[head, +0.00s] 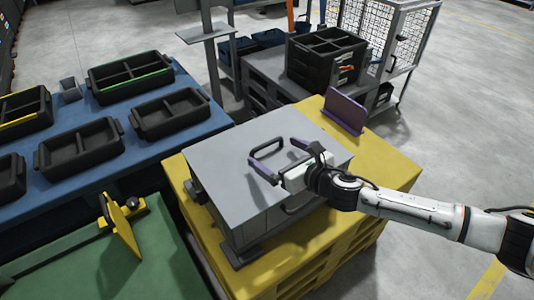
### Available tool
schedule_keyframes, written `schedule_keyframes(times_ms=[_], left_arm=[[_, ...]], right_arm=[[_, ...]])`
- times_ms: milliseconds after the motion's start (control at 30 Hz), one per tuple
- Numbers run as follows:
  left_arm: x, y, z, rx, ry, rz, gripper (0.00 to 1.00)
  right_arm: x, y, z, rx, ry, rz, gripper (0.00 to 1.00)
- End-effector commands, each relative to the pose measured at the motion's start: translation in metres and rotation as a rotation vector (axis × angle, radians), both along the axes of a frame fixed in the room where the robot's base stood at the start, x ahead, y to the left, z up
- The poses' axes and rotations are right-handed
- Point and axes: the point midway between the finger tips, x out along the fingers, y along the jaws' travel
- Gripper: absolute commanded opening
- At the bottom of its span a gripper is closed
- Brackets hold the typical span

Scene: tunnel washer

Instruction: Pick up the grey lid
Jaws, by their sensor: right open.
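The grey lid (222,158) is a flat grey panel with a black handle (267,147) standing up from its middle. It lies on top of a grey box (262,228) on a yellow pallet-like stand (387,172). My right gripper (274,155) reaches in from the right over the lid. Its two purple-tipped fingers are spread apart, close to the handle. The picture does not show clearly whether the fingers touch the handle. My left gripper is out of view.
A blue table (98,108) with several black trays (80,147) stands at the left. A purple plate (345,113) stands upright behind the box. A green surface (160,262) with a yellow bracket (123,228) is at the front left. A dark crate (325,58) and wire cage (405,40) stand behind.

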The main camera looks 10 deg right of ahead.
Motion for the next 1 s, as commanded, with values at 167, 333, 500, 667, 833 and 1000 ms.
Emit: schedule_keyframes(times_ms=[167, 333, 500, 667, 833, 1000], left_arm=[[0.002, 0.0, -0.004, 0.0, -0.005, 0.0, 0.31], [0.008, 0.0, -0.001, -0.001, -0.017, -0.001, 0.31], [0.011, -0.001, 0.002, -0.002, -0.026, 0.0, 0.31], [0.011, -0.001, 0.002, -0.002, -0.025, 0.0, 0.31], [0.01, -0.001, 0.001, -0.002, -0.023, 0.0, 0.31], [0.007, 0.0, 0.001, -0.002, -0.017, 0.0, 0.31]], right_arm=[[0.022, 0.009, -0.012, 0.0, -0.002, -0.001, 1.0], [0.03, 0.012, -0.015, 0.001, -0.001, 0.0, 1.0], [0.03, 0.012, -0.015, 0.001, 0.0, 0.0, 1.0], [0.03, 0.012, -0.015, 0.001, 0.0, 0.0, 0.76], [0.03, 0.012, -0.013, 0.001, -0.003, 0.0, 0.57], [0.03, 0.012, -0.012, 0.001, -0.003, 0.0, 0.57]])
